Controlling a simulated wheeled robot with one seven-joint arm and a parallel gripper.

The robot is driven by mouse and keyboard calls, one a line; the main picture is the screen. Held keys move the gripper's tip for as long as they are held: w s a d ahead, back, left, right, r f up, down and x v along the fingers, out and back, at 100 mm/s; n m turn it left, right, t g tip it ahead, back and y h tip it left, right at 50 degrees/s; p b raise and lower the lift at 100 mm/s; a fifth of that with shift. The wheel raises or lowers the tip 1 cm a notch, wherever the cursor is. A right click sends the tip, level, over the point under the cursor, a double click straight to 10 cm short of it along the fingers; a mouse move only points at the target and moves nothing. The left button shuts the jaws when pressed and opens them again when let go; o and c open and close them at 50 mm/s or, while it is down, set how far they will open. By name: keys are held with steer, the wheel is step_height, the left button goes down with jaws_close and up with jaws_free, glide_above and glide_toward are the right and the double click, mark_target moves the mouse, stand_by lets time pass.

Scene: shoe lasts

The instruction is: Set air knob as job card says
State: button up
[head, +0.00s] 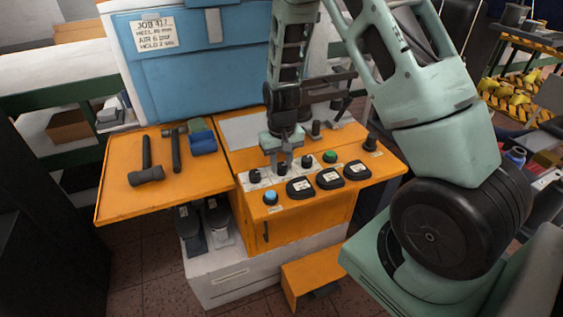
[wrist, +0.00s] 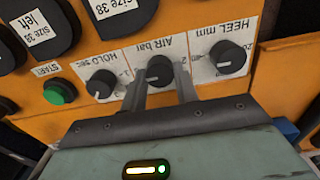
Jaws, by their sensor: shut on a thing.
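The job card (head: 156,34) is on the blue panel at the back. It seems to read JOB 417, a heel value in mm, AIR 6 bar, HOLD 2 sec; the small print is blurred. The black air knob (wrist: 159,71) is the middle one of three on the orange console, under an upside-down "AIR bar" label (wrist: 165,43) in the wrist view. My gripper (wrist: 160,86) is shut on this knob, a finger on each side. In the head view my gripper (head: 281,158) points down at the knob row. The knob's setting and most of its scale are hidden.
The heel knob (wrist: 228,57) and hold knob (wrist: 101,83) flank the air knob closely. A green start button (wrist: 60,91), a blue button (head: 270,197) and black size-labelled pads (head: 330,178) are nearby. Hammers (head: 147,165) lie on the orange side shelf (head: 205,178).

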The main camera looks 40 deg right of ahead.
mark_target(281, 165)
steer(key=shift+w, duration=0.1)
steer(key=o, duration=1)
steer(key=shift+r, duration=0.1)
step_height(281, 165, up, 17)
steer(key=shift+r+b, duration=0.15)
steer(key=shift+b, duration=0.3)
